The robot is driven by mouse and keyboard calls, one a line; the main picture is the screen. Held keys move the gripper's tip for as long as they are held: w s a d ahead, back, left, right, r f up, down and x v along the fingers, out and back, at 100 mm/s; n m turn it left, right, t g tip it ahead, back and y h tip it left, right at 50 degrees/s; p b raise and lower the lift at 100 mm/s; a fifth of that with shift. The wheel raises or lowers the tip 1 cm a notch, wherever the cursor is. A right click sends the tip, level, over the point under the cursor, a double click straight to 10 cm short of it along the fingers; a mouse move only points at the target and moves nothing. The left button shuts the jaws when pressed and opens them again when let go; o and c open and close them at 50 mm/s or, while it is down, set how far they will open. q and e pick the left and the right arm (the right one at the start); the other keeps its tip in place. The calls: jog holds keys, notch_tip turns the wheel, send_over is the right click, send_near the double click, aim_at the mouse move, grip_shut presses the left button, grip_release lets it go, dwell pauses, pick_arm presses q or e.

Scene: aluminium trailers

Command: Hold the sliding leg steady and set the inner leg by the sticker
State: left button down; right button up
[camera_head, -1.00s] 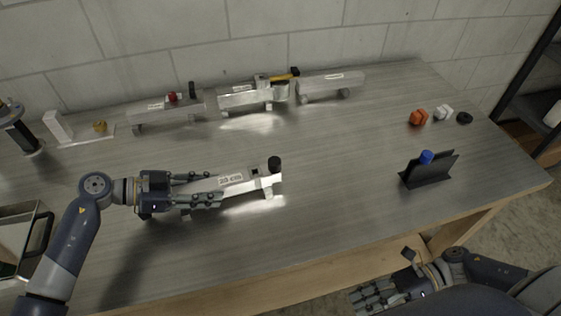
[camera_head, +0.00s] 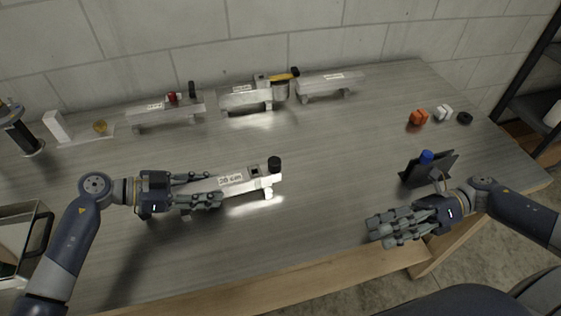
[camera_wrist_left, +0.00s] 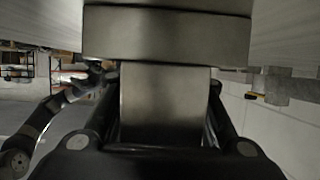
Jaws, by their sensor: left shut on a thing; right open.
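An aluminium trailer leg piece (camera_head: 235,183) with a white printed label (camera_head: 231,180) and a black knob (camera_head: 274,164) at its right end lies at the front left of the bench. My left gripper (camera_head: 212,189) is shut on its left part, fingers along both sides. The left wrist view shows a close metal bar (camera_wrist_left: 165,100) between the gripper's dark parts. I cannot tell the inner leg from the sliding leg. My right gripper (camera_head: 383,228) is open and empty above the bench's front edge, right of the piece and apart from it.
A black stand (camera_head: 412,174) with a blue-topped item (camera_head: 427,156) is just behind my right gripper. Several aluminium units (camera_head: 330,84) line the wall. Orange (camera_head: 418,117) and white blocks (camera_head: 444,113) and a black ring (camera_head: 464,118) lie far right. The bench middle is clear.

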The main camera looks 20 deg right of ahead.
aim_at(280, 163)
jog(key=w+a+t, duration=0.2)
jog(key=w+a+n+t, duration=0.1)
jog(key=w+a, duration=0.1)
jog(key=w+a+t, duration=0.2)
jog(key=a, duration=0.1)
jog(key=shift+w+a+f+n+t, duration=0.1)
jog(key=shift+w+f+n+t, duration=0.05)
jog(key=shift+f+n+t, duration=0.2)
jog(key=w+t+h, duration=0.1)
jog(key=w, duration=0.1)
jog(key=w+r+t, duration=0.1)
jog(key=w+t, duration=0.1)
jog(key=w+a+r+t+h, duration=0.1)
jog(key=t, duration=0.1)
jog(key=shift+w+r+t+h, duration=0.25)
jog(key=shift+w+h, duration=0.05)
jog(key=shift+w, duration=0.1)
jog(key=shift+w+r+t, duration=0.3)
jog(key=shift+w+t, duration=0.1)
jog(key=shift+w, duration=0.1)
jog(key=x, duration=1.1)
jog(key=shift+w+a+f, duration=0.15)
jog(key=shift+w, duration=0.25)
